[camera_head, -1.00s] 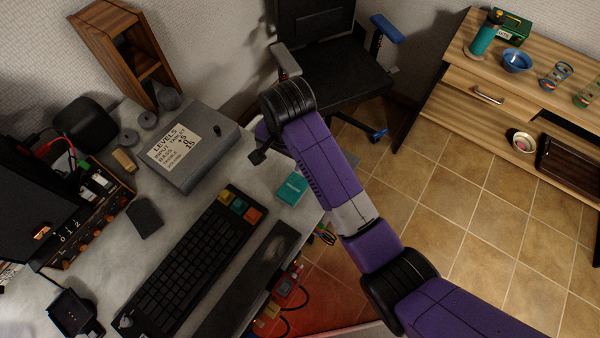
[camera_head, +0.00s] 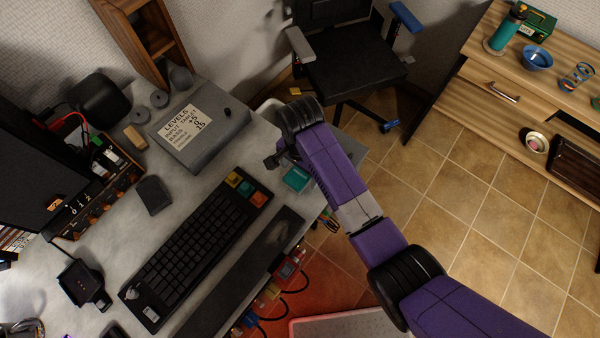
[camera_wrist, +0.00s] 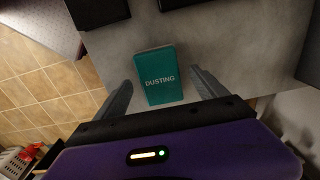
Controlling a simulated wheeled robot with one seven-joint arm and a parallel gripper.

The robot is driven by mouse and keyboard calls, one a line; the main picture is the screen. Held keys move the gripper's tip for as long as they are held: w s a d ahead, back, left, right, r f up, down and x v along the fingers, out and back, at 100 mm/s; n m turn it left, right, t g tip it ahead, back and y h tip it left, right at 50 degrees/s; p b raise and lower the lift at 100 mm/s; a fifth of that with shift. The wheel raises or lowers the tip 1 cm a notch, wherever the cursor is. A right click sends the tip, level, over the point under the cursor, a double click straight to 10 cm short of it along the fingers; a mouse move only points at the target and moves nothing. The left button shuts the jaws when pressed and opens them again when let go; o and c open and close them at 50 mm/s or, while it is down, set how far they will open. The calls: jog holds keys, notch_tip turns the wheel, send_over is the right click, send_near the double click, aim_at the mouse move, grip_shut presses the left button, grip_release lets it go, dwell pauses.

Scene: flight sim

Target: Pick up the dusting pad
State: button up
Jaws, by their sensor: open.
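The dusting pad (camera_wrist: 160,76) is a flat teal block lettered "DUSTING". In the wrist view it lies on the grey desk top, between and just beyond the two fingers of my gripper (camera_wrist: 162,92). The fingers are spread apart with space on both sides of the pad, and nothing is held. In the head view the pad (camera_head: 297,179) shows near the desk's right edge, partly covered by my purple arm. My fingertips are mostly hidden there behind the arm.
A black keyboard (camera_head: 197,247) lies left of the pad. A grey "LEVELS" box (camera_head: 203,130) stands behind it. The desk (camera_head: 106,243) ends just right of the pad. An office chair (camera_head: 350,70) stands beyond, and a wooden sideboard (camera_head: 470,82) is at right.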

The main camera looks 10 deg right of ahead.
jog(key=shift+f, duration=0.25)
jog(key=c, duration=1.5)
jog(key=shift+r, duration=0.1)
